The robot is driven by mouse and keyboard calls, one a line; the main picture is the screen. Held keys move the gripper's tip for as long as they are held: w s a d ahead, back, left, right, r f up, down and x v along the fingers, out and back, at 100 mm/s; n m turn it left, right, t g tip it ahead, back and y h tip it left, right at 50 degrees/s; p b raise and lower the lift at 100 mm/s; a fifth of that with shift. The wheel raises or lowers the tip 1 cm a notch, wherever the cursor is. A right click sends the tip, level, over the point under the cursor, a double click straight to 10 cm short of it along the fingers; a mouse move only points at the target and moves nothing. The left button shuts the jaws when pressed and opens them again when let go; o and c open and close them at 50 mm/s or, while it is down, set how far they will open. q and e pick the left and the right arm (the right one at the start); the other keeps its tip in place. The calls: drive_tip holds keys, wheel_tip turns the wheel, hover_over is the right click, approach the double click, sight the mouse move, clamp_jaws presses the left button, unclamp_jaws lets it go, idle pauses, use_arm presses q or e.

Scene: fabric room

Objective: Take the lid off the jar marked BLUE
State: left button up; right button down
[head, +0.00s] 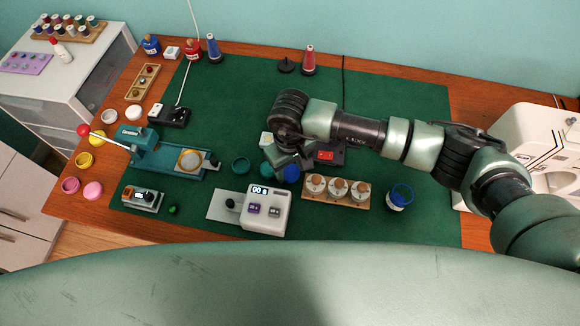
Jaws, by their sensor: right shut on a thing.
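A jar with a blue rim and a pale label (399,198) stands on the green mat, right of the wooden block of pale round pieces. Its top looks like an open ring with dark blue inside; the label is too small to read. My right gripper (284,160) is near the mat's middle, well left of this jar, pointing down. It is shut on what appears to be a round blue lid (291,173), partly hidden by the fingers. My left gripper is not in view.
A white device with a display (265,210) and a wooden block (336,193) stand in front. A sewing machine (535,145) is at the right. The mat's back right is clear.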

drive_tip(key=shift+f, duration=0.4)
drive_tip(key=shift+f+b, duration=0.2)
drive_tip(key=shift+b, duration=0.1)
drive_tip(key=c, duration=0.7)
unclamp_jaws()
drive_tip(key=shift+r, duration=0.15)
